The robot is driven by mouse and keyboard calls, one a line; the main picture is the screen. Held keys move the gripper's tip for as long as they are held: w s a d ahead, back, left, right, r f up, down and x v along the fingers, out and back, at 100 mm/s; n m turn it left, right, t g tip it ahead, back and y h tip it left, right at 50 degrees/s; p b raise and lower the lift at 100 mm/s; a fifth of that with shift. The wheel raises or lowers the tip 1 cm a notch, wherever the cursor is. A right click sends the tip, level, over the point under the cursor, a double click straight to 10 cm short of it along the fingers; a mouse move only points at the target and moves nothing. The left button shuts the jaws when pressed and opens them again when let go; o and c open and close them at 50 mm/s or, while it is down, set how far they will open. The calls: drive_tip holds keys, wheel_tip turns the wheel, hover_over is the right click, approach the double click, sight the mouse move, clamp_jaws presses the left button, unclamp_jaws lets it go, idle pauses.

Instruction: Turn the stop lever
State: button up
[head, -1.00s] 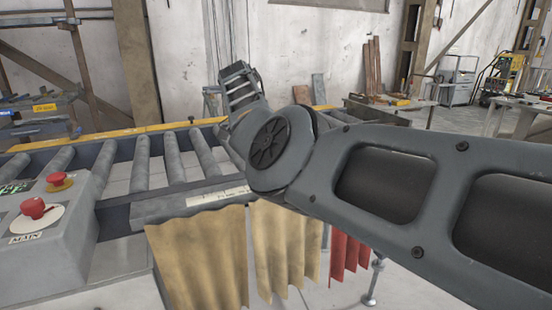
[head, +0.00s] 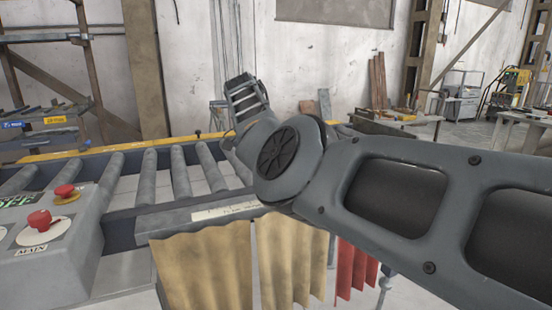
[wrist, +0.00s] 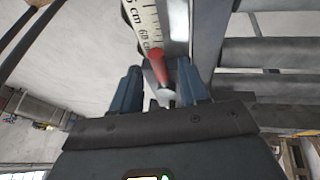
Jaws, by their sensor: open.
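In the wrist view, the stop lever (wrist: 157,66) shows as a red grip on a grey metal end, beside a white measuring scale (wrist: 146,28). My gripper (wrist: 158,88) is open, with one blue-grey finger on each side of the lever. The red grip appears between the fingers and beyond their tips; I cannot tell whether either finger touches it. In the head view my arm covers the gripper and the lever, and only part of the scale (head: 222,210) shows along the table edge.
A roller conveyor (head: 150,176) with a yellow rail runs across the left and middle. A control box (head: 62,255) with red knobs stands at the front left. Tan strips (head: 205,270) and a red strip (head: 357,272) hang below the edge. A workbench (head: 398,125) stands farther back.

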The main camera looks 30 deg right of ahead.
drive_tip(key=v, duration=0.6)
drive_tip(key=shift+r, duration=0.35)
drive_tip(key=shift+w+a, duration=0.1)
drive_tip(key=shift+a, duration=0.05)
